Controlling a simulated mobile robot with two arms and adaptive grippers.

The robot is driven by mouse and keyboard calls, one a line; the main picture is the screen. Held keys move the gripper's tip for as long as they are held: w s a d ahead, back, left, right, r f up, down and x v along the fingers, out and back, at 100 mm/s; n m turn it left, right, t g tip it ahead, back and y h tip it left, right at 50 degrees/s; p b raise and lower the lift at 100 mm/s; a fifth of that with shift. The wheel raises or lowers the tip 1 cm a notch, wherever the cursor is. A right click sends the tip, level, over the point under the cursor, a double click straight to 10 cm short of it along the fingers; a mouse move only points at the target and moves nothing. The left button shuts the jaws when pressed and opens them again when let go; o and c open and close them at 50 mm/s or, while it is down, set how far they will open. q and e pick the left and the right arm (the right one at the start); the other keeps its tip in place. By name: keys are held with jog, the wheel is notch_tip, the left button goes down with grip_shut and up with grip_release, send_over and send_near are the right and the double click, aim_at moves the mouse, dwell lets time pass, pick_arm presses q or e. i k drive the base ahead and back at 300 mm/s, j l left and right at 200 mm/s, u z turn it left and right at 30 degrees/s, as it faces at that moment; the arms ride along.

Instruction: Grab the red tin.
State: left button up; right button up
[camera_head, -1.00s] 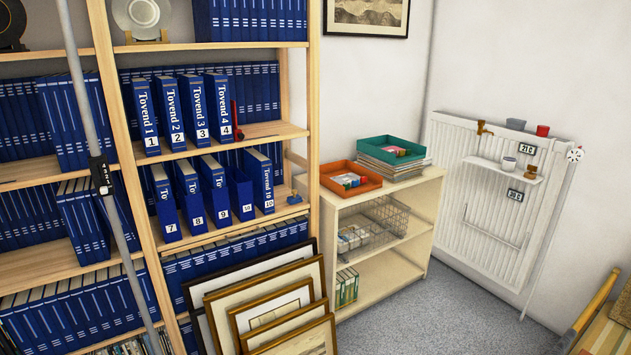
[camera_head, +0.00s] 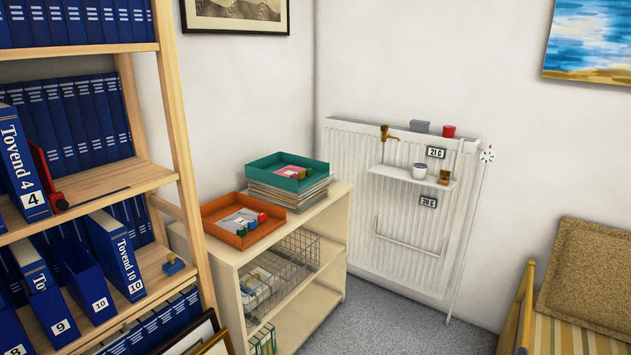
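A small red container (camera_head: 449,131), which looks like the red tin, sits on top of the white radiator (camera_head: 345,190) near its right end. A grey box-like item (camera_head: 420,126) stands just left of it, apart from it. The container is small in the view, so its details are hard to make out. Neither of my grippers shows in the view.
A small shelf (camera_head: 384,171) on the radiator's front holds a white cup (camera_head: 419,171) and a brown box. A low bookcase (camera_head: 333,207) with an orange tray (camera_head: 216,207) and a teal tray (camera_head: 256,168) stands left. A cushioned seat (camera_head: 560,325) stands right. Grey floor lies between.

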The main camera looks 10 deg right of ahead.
aim_at(448, 131)
jog(key=i+l+z, duration=0.25)
jog(key=i+z, duration=0.15)
jog(key=i, duration=0.25)
jog(key=i+z, duration=0.4)
jog(key=i, duration=0.3)
jog(key=i+j+z, duration=0.15)
jog(key=i+z, duration=0.25)
jog(key=i, duration=0.25)
